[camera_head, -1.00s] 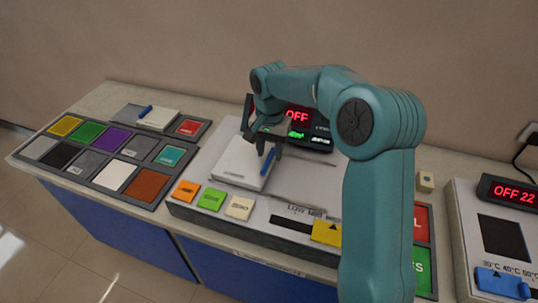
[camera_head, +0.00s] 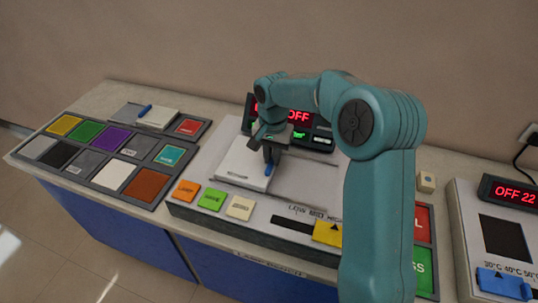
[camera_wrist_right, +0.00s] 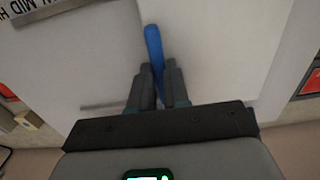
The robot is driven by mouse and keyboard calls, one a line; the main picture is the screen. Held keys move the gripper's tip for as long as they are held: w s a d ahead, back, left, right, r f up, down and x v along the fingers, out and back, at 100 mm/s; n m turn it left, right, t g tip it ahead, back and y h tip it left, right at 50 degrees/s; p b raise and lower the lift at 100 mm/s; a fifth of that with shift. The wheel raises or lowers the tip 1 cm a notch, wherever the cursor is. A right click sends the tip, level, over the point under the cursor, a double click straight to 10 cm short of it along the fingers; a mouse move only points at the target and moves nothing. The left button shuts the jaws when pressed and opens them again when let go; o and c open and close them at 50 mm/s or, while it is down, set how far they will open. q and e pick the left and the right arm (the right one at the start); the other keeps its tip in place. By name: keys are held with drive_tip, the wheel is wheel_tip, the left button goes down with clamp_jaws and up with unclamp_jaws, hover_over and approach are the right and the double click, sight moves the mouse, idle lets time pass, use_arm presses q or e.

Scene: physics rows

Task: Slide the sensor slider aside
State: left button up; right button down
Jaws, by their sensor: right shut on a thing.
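The sensor slider is a flat white plate (camera_head: 240,168) with a blue handle (camera_head: 268,171) along its right edge, on the grey panel in the middle of the bench. My right gripper (camera_head: 271,157) points down and is shut on the handle. In the right wrist view the handle (camera_wrist_right: 153,42) runs up from between my two dark fingertips (camera_wrist_right: 160,75), with the white plate (camera_wrist_right: 215,45) to its right. The fingers hide part of the handle. My left gripper is not in view.
Orange (camera_head: 186,191), green (camera_head: 211,199) and cream (camera_head: 240,208) buttons lie in front of the plate. A yellow slider (camera_head: 327,232) sits at the front right. A red-lettered display (camera_head: 298,117) stands behind. Bare panel (camera_head: 308,182) lies right of the handle, partly behind my arm.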

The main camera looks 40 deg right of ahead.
drive_tip(key=s+d+b, duration=0.1)
drive_tip(key=s+d, duration=0.1)
drive_tip(key=s, duration=0.2)
drive_tip(key=s+d+b, duration=0.1)
drive_tip(key=s+d, duration=0.2)
drive_tip(key=s, duration=0.2)
drive_tip(key=s+d+b, duration=0.1)
drive_tip(key=s+d, duration=0.1)
drive_tip(key=s, duration=0.3)
drive_tip(key=shift+d+r, duration=0.1)
drive_tip(key=shift+d, duration=0.1)
drive_tip(key=c, duration=1.3)
unclamp_jaws()
drive_tip(key=shift+c, duration=0.2)
drive_tip(key=shift+o, duration=1.2)
drive_tip(key=shift+s+d, duration=0.1)
drive_tip(key=shift+s, duration=0.15)
drive_tip(key=shift+w, duration=0.2)
drive_tip(key=shift+r, duration=0.2)
wheel_tip(320, 180, up, 16)
drive_tip(key=p, duration=0.2)
drive_tip(key=shift+s, duration=0.15)
